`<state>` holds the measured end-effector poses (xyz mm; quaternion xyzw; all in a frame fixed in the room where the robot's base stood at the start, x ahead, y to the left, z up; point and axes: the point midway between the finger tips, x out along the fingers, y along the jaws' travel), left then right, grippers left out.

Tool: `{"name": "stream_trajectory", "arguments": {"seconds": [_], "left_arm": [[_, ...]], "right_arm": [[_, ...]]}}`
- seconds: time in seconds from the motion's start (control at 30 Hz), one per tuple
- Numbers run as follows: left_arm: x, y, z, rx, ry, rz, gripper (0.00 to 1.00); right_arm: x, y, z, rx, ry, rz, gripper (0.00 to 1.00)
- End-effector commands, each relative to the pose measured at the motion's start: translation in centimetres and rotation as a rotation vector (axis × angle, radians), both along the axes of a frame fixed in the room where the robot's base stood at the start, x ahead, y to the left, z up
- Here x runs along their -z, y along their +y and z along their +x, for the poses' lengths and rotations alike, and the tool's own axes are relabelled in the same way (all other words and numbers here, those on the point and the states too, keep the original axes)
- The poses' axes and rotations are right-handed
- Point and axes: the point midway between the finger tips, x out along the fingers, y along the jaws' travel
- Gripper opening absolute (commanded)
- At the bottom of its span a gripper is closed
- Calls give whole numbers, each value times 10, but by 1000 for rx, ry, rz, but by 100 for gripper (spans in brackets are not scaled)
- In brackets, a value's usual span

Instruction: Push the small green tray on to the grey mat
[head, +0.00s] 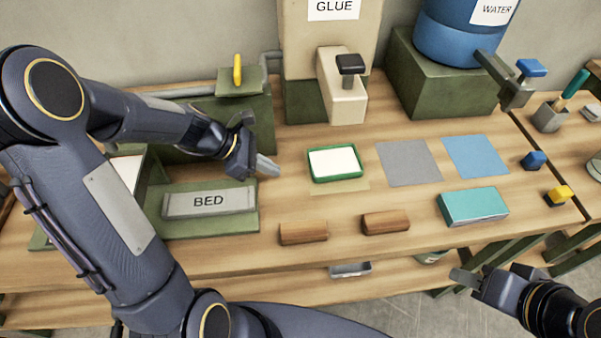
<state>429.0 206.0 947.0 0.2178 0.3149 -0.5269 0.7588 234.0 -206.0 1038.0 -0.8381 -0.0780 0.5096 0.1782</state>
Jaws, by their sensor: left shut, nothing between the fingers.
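The small green tray (337,178) lies on the wooden bench in the middle of the head view, with a white sheet inside its rim. The grey mat (409,163) lies flat to the right of the tray, a small gap apart from it. My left gripper (268,166) is shut and empty, left of the tray and apart from it, with its fingertips pointing towards the tray's left side. My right gripper (462,278) is at the lower right, off the bench's front edge and far from the tray; its finger opening is not clear.
A blue mat (475,157) lies right of the grey mat. Two wooden blocks (304,233) (386,222) and a teal box (473,206) lie in front. The glue dispenser (343,85) stands behind. A green fixture marked BED (209,203) sits at left.

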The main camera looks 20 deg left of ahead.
Motion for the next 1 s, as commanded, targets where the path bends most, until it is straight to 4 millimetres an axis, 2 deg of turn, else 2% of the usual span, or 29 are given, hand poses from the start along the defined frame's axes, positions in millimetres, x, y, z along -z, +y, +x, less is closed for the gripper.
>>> {"name": "stream_trajectory", "arguments": {"seconds": [0.03, 0.2, 0.33, 0.5, 0.9, 1.0], "left_arm": [[10, -9, 2, 4, 5, -3, 0], [35, -32, 11, 4, 3, -1, 0], [30, -52, 18, 5, 0, -1, 0], [31, -65, 24, 2, -1, -1, 0], [32, -68, 25, 1, -2, 0, 0], [31, -77, 28, 6, -2, 0, 0]], "right_arm": [[1, 0, 0, 0, 0, 0, 36], [3, 0, 0, 0, 0, 0, 36], [-3, 0, 0, 0, 0, 0, 36], [-6, 0, 0, 0, 0, 0, 36], [-6, 0, 0, 0, 0, 0, 36], [-7, 0, 0, 0, 0, 0, 36]]}}
